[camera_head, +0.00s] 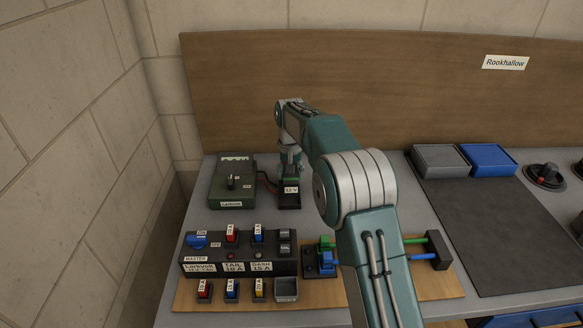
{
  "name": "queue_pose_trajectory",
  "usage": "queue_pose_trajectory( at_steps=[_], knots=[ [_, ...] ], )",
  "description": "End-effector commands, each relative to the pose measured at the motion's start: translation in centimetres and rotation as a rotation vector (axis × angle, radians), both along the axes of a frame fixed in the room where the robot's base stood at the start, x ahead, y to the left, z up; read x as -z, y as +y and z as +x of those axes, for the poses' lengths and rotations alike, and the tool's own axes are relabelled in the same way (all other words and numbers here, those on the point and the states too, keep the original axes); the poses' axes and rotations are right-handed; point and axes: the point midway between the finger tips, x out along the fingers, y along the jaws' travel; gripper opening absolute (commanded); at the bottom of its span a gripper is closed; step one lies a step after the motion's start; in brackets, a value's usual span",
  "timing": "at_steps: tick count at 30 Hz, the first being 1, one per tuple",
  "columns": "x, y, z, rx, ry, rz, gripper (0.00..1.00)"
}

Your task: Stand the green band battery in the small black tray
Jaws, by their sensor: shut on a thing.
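The small black tray (290,205) sits on the grey bench at the back, right of the green charger-like box. A pale "12 V" label (291,190) shows just above the tray's front. My gripper (290,170) points down over the tray and is shut on the green band battery (291,181). Only a narrow dark and green part of the battery shows below the jaws. It looks upright, in or just above the tray. Whether its base touches the tray floor I cannot tell.
A green box (232,181) stands left of the tray, with a red wire running towards it. A black switch panel (238,256) and a wooden board (325,293) lie in front. A grey bin (440,158) and blue bin (487,158) stand right. My arm hides the bench middle.

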Motion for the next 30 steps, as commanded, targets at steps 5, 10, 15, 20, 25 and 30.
queue_pose_trajectory(
  at_steps=[5,10,15,20,25,30],
  knots=[
    [1.5,0.1,0.0,-0.001,-0.001,0.000,0.01],
    [2.2,0.0,0.0,-0.001,-0.001,0.001,0.01],
    [2.3,-0.1,0.0,-0.001,-0.002,0.002,0.01],
    [2.3,0.0,0.0,-0.001,-0.002,0.001,0.01],
    [2.3,0.1,0.0,-0.001,-0.002,0.000,0.01],
    [2.3,0.0,-0.1,-0.001,-0.002,0.000,0.01]
  ],
)
